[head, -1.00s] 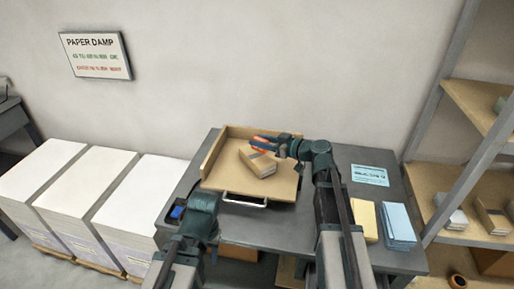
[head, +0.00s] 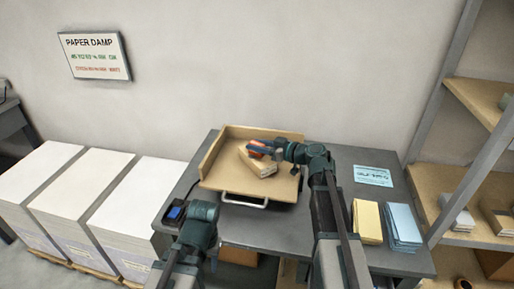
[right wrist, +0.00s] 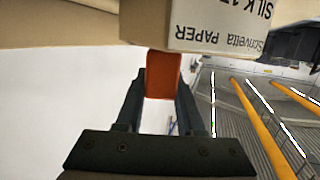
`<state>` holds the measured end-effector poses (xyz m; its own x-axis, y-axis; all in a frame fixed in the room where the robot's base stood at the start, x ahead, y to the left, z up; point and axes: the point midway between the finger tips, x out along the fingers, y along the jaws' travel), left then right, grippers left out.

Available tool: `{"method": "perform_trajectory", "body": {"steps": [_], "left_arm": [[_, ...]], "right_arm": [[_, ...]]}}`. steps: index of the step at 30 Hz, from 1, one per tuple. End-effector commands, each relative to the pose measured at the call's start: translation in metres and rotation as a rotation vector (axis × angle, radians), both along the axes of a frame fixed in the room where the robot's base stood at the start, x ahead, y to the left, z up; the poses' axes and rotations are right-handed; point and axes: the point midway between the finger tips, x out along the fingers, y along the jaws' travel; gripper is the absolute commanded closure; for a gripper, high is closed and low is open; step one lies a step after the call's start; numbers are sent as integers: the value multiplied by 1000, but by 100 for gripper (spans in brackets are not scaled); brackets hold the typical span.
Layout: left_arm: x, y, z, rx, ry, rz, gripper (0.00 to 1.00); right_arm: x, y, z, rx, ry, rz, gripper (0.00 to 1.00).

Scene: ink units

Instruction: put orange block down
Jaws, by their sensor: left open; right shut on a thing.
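The orange block (head: 257,148) is between the fingers of my right gripper (head: 264,149). In the right wrist view the block (right wrist: 163,76) sits between both fingertips, right by a wrapped paper pack (right wrist: 215,28). In the head view this pack (head: 262,167) lies in a shallow wooden tray (head: 225,177), and the block is at its far end; whether they touch I cannot tell. My left gripper (head: 203,214) is open and empty over the table's left front; its fingers are mostly hidden.
The tray has a silver handle (head: 244,202) at its front and stands on a dark table (head: 290,228). Yellow (head: 367,220) and blue (head: 403,225) packs lie at the right. A blue item (head: 176,212) sits at the left edge. Shelves stand right, paper stacks left.

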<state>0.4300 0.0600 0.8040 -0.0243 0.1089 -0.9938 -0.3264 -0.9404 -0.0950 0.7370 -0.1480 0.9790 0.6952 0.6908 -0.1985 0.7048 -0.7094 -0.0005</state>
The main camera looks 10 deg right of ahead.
Motion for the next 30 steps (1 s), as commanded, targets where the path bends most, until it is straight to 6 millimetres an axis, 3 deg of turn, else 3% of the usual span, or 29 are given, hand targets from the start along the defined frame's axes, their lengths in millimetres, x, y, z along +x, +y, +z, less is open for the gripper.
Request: {"method": "perform_trajectory", "body": {"steps": [5,6,10,21,30], "left_arm": [[0,0,-5,0,0,0,55],[0,0,-3,0,0,0,55],[0,0,-3,0,0,0,55],[0,0,3,0,0,0,55],[0,0,14,0,0,0,55]], "right_arm": [[0,0,-5,0,0,0,100],[0,0,-3,0,0,0,56],[0,0,-3,0,0,0,33],[0,0,3,0,0,0,33],[-41,-39,14,0,0,-4,33]]}}
